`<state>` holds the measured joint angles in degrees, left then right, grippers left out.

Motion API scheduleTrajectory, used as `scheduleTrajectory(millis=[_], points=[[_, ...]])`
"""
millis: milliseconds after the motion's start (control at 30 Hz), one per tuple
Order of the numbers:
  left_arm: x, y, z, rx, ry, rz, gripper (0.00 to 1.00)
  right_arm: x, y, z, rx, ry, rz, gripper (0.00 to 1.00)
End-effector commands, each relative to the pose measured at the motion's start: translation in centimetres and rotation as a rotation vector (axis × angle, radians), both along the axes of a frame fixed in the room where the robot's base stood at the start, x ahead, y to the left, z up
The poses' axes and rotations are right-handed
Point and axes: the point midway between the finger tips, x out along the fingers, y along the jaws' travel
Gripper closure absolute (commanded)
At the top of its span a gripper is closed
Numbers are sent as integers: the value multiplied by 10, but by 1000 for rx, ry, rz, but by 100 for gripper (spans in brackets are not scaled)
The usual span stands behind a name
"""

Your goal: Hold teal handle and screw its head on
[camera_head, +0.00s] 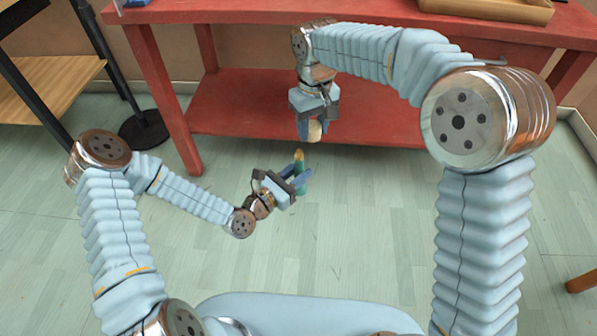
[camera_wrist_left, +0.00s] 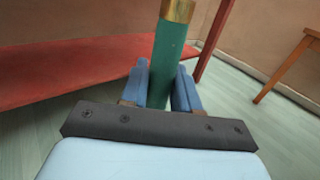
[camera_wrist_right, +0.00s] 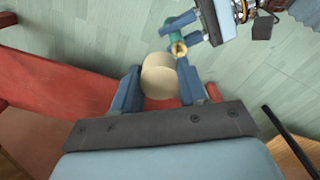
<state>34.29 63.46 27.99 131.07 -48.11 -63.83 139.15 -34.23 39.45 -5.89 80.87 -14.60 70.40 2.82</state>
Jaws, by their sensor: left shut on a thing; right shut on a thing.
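The teal handle (camera_wrist_left: 166,62) stands between the fingers of my left gripper (camera_wrist_left: 168,88), which is shut on it. Its brass-coloured end (camera_wrist_left: 178,10) points up; in the head view the handle (camera_head: 299,165) is small and partly covered by the left gripper (camera_head: 300,180). My right gripper (camera_wrist_right: 163,90) is shut on a pale cream, rounded head (camera_wrist_right: 160,77), which also shows in the head view (camera_head: 315,131). The head is above the handle's brass end (camera_wrist_right: 179,48), with a gap between them, so the two are apart.
A red table (camera_head: 165,95) with a low red shelf (camera_head: 370,115) stands behind the grippers. A wooden tray (camera_head: 490,10) lies on its top at the right. A black stand base (camera_head: 143,128) is at the left. The floor around the grippers is clear.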

Motion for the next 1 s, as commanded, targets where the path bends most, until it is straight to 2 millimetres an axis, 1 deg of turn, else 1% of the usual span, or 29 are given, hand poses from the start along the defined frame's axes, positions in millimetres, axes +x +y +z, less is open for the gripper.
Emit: scheduleTrajectory(millis=[33, 100, 200, 567, 667, 1000], points=[[0, 0, 0, -1, -1, 0, 100, -2, 10, 5, 1, 1, 24, 87], [0, 0, 0, -1, -1, 0, 100, -5, 19, 11, 1, 2, 47, 87], [0, 0, 0, -1, -1, 0, 100, -7, 27, 16, 3, 3, 68, 87], [0, 0, 0, -1, -1, 0, 100, -8, 29, 17, 2, 4, 75, 87], [0, 0, 0, -1, -1, 0, 100, -8, 29, 14, 2, 5, 75, 87], [0, 0, 0, -1, -1, 0, 100, -8, 28, -16, 1, 6, 73, 87]])
